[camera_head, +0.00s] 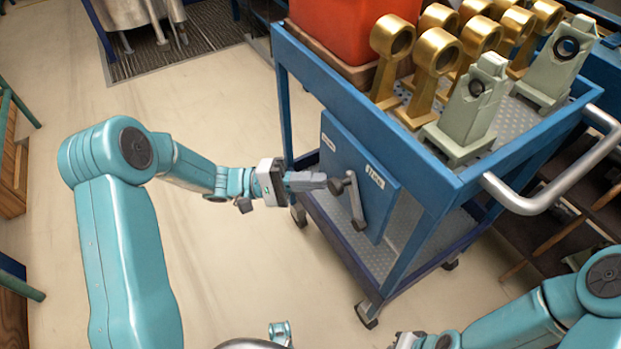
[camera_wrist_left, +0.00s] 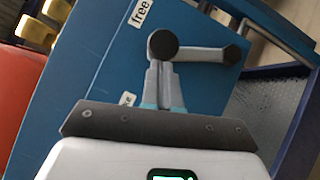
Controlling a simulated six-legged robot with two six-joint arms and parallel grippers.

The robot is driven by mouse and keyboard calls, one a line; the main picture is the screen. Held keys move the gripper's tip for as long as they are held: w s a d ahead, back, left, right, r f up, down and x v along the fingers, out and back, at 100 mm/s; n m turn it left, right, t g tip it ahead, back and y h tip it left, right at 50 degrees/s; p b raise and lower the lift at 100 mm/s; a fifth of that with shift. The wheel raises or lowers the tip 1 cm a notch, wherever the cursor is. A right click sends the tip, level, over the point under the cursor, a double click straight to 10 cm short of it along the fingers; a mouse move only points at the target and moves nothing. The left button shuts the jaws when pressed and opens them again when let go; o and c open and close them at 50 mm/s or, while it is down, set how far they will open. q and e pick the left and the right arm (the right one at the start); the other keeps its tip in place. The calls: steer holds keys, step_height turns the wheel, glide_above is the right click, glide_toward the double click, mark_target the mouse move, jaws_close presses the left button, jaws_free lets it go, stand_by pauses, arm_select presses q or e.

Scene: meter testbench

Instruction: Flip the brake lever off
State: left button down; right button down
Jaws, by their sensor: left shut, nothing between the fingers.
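The brake lever (camera_head: 356,205) is a grey bar with a dark round knob, mounted on a blue panel (camera_head: 345,165) on the cart's side. In the head view the bar slants down from the knob. In the left wrist view the lever (camera_wrist_left: 205,54) lies roughly level, its large dark knob at the left. My left gripper (camera_head: 320,181) is shut and empty, its fingertips beside the knob; contact cannot be told. A "free" label (camera_wrist_left: 142,10) is above the knob in the wrist view; another label is partly hidden. My right gripper (camera_head: 408,341) is partly cut off at the bottom.
The blue cart (camera_head: 440,185) carries several gold brackets (camera_head: 433,70), two grey-green brackets (camera_head: 475,110) and a red box (camera_head: 345,28). Its metal handle (camera_head: 545,200) sticks out at the right. The floor (camera_head: 240,265) left of the cart is clear.

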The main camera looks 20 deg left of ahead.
arm_select(q)
steer(key=s+d+r+m+g+y+b, duration=0.1)
steer(key=s+d+r+m+y, duration=0.2)
steer(key=d+m, duration=0.1)
steer(key=shift+m+b, duration=0.3)
steer(key=shift+r, duration=0.15)
